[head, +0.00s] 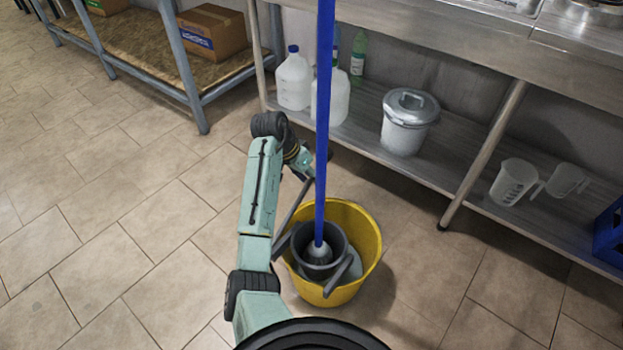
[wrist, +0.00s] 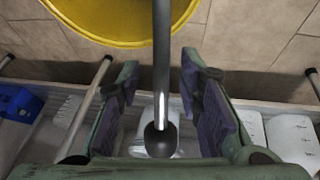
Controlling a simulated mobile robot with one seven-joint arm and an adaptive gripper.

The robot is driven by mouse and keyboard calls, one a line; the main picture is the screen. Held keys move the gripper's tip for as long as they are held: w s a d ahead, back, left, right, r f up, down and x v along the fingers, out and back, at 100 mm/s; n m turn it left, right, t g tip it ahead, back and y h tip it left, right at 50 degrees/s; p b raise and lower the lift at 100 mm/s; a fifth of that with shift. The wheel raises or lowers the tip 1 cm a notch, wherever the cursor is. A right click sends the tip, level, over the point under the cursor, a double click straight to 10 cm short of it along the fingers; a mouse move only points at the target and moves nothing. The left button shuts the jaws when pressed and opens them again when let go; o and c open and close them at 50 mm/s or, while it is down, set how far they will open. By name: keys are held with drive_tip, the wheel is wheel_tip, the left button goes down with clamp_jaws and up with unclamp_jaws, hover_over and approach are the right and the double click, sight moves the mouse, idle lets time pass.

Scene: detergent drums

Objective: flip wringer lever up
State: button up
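A yellow bucket (head: 372,240) stands on the tiled floor with a grey wringer (head: 340,238) in it. The grey wringer lever (head: 292,205) slants up from the wringer's left side to my gripper (head: 306,163). In the wrist view the lever (wrist: 162,70) runs down between the two fingers of my gripper (wrist: 160,88) and ends in a dark round knob (wrist: 160,141). The fingers are open, with a gap on each side of the lever. A blue mop handle (head: 323,120) stands upright in the wringer and partly hides my gripper in the head view.
A steel bench (head: 440,40) stands behind, its lower shelf holding white jugs (head: 293,80), a lidded white pail (head: 408,120) and measuring jugs (head: 513,182). A rack with a cardboard box (head: 212,32) is at the upper left. The floor at left is clear.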

drive_tip(key=shift+x, duration=1.05)
clamp_jaws()
